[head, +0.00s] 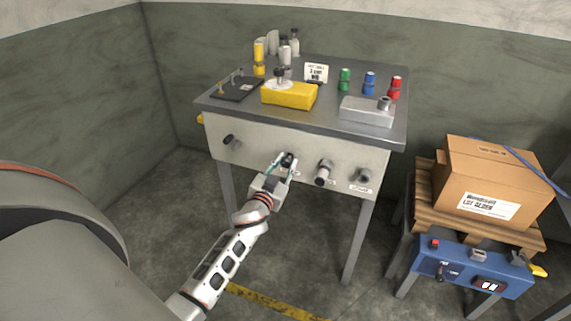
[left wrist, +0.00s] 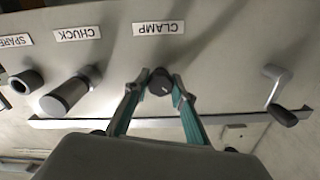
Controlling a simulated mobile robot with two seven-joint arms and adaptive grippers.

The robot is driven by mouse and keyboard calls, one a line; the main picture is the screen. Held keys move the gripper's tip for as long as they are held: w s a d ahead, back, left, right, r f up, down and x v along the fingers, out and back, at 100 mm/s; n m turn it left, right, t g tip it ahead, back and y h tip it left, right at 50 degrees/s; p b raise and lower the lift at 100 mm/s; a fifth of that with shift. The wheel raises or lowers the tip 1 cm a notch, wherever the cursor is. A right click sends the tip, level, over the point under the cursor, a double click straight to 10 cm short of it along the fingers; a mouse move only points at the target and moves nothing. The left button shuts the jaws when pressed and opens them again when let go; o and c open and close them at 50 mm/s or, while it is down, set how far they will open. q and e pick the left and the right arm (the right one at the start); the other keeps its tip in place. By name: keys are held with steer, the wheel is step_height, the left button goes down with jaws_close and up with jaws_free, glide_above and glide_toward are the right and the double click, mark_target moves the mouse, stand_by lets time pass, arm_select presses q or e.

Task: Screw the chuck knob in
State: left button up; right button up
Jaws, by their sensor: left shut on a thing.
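My left gripper (head: 281,165) is at the front panel of the bench, shut on the dark round knob (head: 288,159) at the CLAMP label. In the left wrist view, whose labels appear inverted, the gripper's teal fingers (left wrist: 160,84) lie on both sides of this clamp knob (left wrist: 160,80). The chuck knob (head: 323,174), a grey cylinder with a light end, sticks out of the panel just right of it. It shows at the CHUCK label in the left wrist view (left wrist: 66,96), untouched by the fingers. My right gripper is not in view.
A short grey socket (head: 362,176) at the SPARE label is right of the chuck knob. A crank handle (head: 231,141) sticks out at the panel's left. A yellow block (head: 289,95) and coloured cylinders stand on the bench top. A carton (head: 493,180) stands on a pallet at right.

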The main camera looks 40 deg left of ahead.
arm_select(q)
steer(key=m, duration=0.5)
steer(key=shift+m, duration=2.4)
steer(key=o, duration=1.1)
steer(key=shift+d, duration=0.1)
steer(key=v, duration=1.2)
